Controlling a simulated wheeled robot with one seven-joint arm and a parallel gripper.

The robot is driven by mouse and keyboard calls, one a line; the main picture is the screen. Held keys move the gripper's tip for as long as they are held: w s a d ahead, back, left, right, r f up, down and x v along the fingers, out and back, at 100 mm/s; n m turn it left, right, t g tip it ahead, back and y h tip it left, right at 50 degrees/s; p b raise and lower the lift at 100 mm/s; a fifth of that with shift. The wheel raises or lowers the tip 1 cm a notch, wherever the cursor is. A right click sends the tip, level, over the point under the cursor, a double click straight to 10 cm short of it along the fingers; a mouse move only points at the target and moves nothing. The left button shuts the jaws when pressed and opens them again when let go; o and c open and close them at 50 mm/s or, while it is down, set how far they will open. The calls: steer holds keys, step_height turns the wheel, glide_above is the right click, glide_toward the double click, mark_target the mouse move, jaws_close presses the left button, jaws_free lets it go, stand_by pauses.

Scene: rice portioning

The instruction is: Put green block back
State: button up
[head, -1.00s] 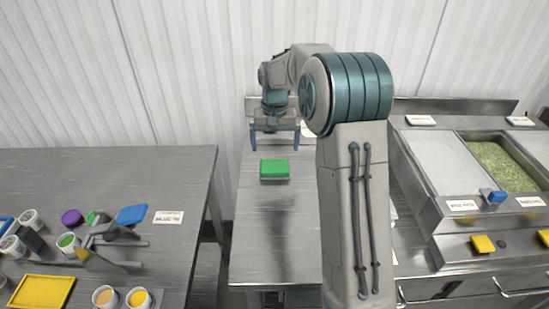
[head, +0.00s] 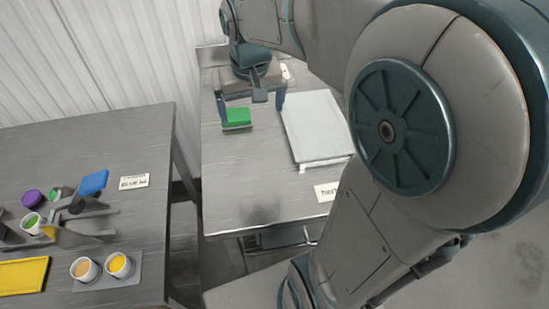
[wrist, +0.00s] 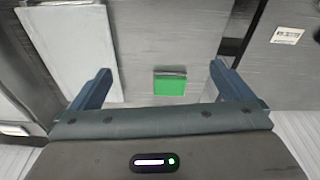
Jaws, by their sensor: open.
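The green block (head: 237,118) sits on the metal table (head: 240,185) in the middle, with a dark strip along one side. In the wrist view the green block (wrist: 169,85) lies between and beyond the two blue fingers, apart from both. My gripper (head: 250,103) is open and empty, close to the block in the head view. It also shows in the wrist view (wrist: 160,80) with its fingers wide apart. How high it is above the table is hard to tell.
A white board (head: 318,125) lies right of the block. The left table (head: 130,215) holds a blue block (head: 94,182), a yellow tray (head: 22,276), several small cups and a paper label (head: 134,181). A gap separates the two tables. My arm hides the right side.

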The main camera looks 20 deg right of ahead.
steer(key=s+f+t, duration=0.1)
steer(key=s+f, duration=0.2)
steer(key=s, duration=1)
steer(key=shift+f+n, duration=0.4)
steer(key=shift+w, duration=0.1)
stand_by(0.9)
